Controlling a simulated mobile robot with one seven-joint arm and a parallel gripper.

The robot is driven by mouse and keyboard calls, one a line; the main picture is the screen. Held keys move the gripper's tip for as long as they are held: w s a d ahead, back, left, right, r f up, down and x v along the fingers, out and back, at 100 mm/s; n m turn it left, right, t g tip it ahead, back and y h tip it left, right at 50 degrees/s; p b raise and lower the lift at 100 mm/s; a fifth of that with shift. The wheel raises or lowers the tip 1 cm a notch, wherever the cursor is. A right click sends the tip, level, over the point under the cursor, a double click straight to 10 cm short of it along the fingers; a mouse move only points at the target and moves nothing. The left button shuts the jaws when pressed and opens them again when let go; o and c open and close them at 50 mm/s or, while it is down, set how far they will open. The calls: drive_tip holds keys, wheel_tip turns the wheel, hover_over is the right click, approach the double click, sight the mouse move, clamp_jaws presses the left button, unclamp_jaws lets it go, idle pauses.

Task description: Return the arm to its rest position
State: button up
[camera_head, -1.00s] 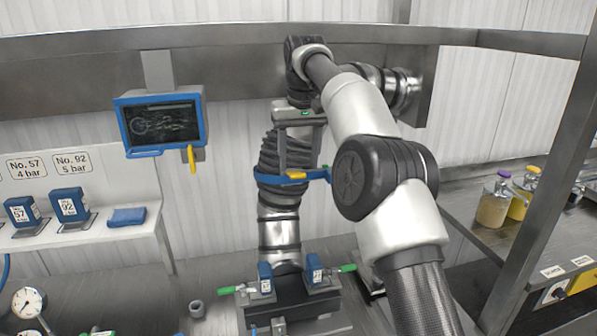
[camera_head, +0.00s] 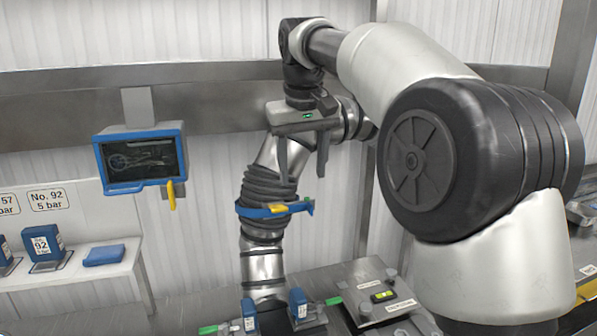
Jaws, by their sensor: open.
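My gripper (camera_head: 303,172) hangs with its two grey fingers pointing down and spread apart, with nothing between them. It is in front of the upper part of a silver pipe (camera_head: 262,262) with a dark ribbed sleeve (camera_head: 268,188). A blue band with a yellow lever (camera_head: 278,208) sits around the sleeve, just below and left of the fingertips, apart from them in the picture. My arm rises from the lower right, bends at a large dark elbow and reaches back to the gripper. The elbow hides much of the right side.
A blue-framed screen (camera_head: 140,158) hangs from the steel rail at left. A white shelf (camera_head: 75,268) holds blue blocks and a blue pad (camera_head: 104,255). Below the pipe are two blue clamps with green handles. A steel panel with a level (camera_head: 383,297) lies at right.

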drive_tip(key=s+d+f+m+t, duration=0.1)
drive_tip(key=s+d, duration=0.4)
drive_tip(key=s, duration=0.3)
drive_tip(key=s+d+f+m, duration=0.1)
drive_tip(key=s+d, duration=0.3)
drive_tip(key=s, duration=0.5)
drive_tip(key=s+d+f, duration=0.2)
drive_tip(key=s+f, duration=0.3)
drive_tip(key=s, duration=0.1)
drive_tip(key=s+d+f+m+t, duration=0.1)
drive_tip(key=s+d+f, duration=0.1)
drive_tip(key=s+f, duration=0.4)
drive_tip(key=shift+s+d+f, duration=0.2)
drive_tip(key=shift+s+d, duration=0.1)
drive_tip(key=shift+s, duration=0.3)
